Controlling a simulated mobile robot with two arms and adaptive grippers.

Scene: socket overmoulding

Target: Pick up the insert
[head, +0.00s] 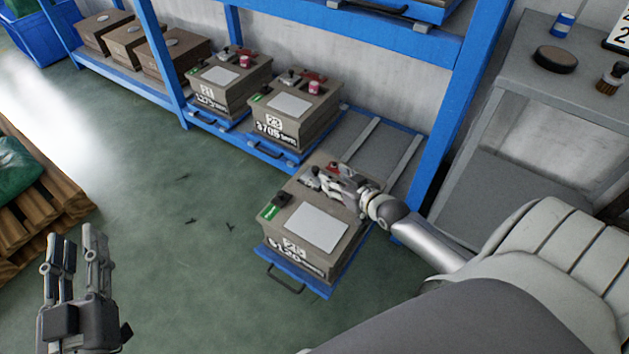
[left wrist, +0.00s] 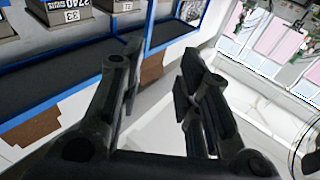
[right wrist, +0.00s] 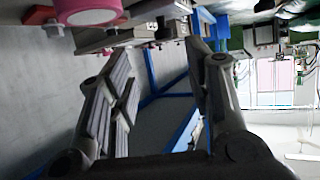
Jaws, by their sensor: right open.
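No part is marked as the insert, and I cannot tell which one it is. A grey-brown mould box (head: 345,248) with a white label sits on a pulled-out blue shelf tray (head: 292,276). On its top are a dark block with a green tag (head: 275,206) and small grey and red fittings, partly hidden by my right gripper (head: 322,181). That gripper is over the box's far edge, open, with nothing seen between its fingers in the right wrist view (right wrist: 165,95). A pink-red round part (right wrist: 90,10) shows close by there. My left gripper (head: 78,240) is open and empty, away at lower left.
Two similar boxes (head: 295,108) (head: 230,80) with red and grey fittings stand on the blue rack (head: 447,110). Plainer brown boxes (head: 130,45) stand farther left. A grey bench (head: 560,90) is at right, a wooden pallet (head: 40,200) at left. Green floor between is mostly clear.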

